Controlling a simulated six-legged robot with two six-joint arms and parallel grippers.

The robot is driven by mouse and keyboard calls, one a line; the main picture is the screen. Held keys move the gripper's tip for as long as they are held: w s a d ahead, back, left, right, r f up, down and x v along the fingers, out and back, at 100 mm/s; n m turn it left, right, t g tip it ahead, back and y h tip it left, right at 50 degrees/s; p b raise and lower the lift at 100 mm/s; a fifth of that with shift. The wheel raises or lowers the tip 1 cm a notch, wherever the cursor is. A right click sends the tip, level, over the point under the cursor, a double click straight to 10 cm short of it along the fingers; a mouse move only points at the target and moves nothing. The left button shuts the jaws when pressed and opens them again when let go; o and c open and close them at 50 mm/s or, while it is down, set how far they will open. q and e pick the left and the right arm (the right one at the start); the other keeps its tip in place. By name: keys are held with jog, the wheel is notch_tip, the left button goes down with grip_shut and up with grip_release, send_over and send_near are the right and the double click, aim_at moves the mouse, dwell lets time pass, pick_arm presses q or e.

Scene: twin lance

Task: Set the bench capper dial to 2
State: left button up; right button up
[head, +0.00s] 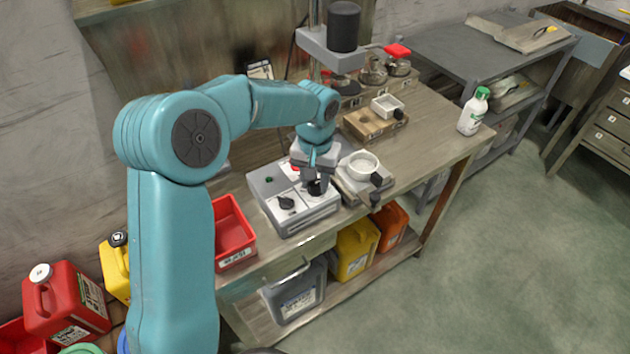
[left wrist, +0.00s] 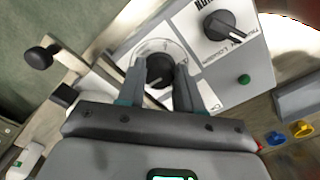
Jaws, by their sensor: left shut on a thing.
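The bench capper control box (head: 307,216) is a grey box with white panels on the wooden bench. It has two black dials, a green button and a red part on top. My left gripper (head: 315,188) is at the right-hand dial, pointing down. In the left wrist view my left gripper (left wrist: 160,82) has its two fingers on either side of a black dial (left wrist: 159,71), shut on it. The other black dial (head: 286,202) stands free, and also shows in the left wrist view (left wrist: 226,25). The dial's markings are mostly hidden by the fingers. My right gripper is not in view.
A red bin (head: 234,229) stands left of the box. A scale with a white dish (head: 363,165) stands close on the right. A capper column with a black motor (head: 343,27) rises behind. A white bottle (head: 473,111) is at the bench's far right end.

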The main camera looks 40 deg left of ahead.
pick_arm(q)
jog(key=n+b, duration=0.1)
jog(key=n, duration=0.3)
jog(key=shift+w, duration=0.15)
jog(key=shift+r+n+b, duration=0.15)
jog(key=shift+n+b, duration=0.15)
jog(key=shift+n, duration=1.5)
jog(key=o, duration=0.9)
jog(key=shift+o, duration=0.7)
